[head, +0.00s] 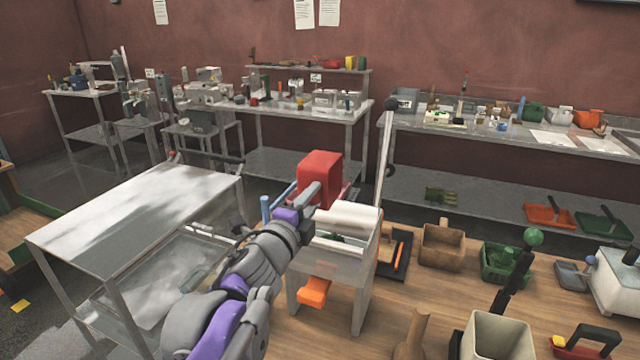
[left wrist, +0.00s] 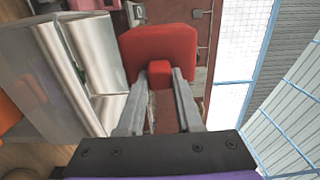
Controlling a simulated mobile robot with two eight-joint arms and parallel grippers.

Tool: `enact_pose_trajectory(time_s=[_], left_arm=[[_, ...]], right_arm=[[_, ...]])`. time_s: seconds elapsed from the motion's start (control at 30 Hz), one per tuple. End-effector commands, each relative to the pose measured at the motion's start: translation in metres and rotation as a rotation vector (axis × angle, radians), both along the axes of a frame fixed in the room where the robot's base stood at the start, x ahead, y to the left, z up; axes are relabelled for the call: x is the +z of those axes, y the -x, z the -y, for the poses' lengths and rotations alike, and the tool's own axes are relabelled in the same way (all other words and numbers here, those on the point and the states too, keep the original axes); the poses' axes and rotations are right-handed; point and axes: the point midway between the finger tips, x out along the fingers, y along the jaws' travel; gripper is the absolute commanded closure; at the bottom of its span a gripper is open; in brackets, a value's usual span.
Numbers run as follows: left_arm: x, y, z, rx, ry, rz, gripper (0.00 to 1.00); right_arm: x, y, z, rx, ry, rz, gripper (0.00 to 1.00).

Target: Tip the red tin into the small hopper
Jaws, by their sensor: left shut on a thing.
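The red tin (head: 319,177) is held in the air above the wooden bench, at the back left of the small hopper. My left gripper (head: 316,198) is shut on it. In the left wrist view the fingers (left wrist: 159,78) clamp a small red lug on the near side of the tin (left wrist: 158,48). The tin's mouth and contents cannot be seen. The small hopper (head: 345,222) appears to be the pale metal unit with a cream rounded top and an orange spout (head: 313,291). It also shows at the left of the left wrist view (left wrist: 90,45). My right gripper is not in view.
A brown box (head: 442,246), a green basket (head: 503,264) and a cream bin (head: 497,338) stand on the bench to the right. A steel table (head: 140,215) is at the left. Equipment benches line the back wall.

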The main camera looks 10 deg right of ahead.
Motion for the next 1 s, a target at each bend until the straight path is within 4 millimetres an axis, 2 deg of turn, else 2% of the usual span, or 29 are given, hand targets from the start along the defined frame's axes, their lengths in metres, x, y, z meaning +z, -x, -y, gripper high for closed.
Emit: enact_pose_trajectory(time_s=[0.1, 0.43, 0.83, 1.0], left_arm=[[0.023, 0.0, 0.0, -0.001, -0.001, 0.004, 1.0], [0.067, 0.0, 0.0, 0.0, -0.001, 0.003, 1.0], [0.071, 0.0, 0.0, 0.0, 0.008, -0.006, 1.0], [0.072, 0.001, 0.0, 0.0, 0.201, -0.141, 1.0]], right_arm=[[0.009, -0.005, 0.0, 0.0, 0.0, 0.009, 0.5], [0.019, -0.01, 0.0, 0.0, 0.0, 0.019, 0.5], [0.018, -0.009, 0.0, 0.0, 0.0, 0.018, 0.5], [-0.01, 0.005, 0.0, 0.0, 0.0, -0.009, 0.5]])
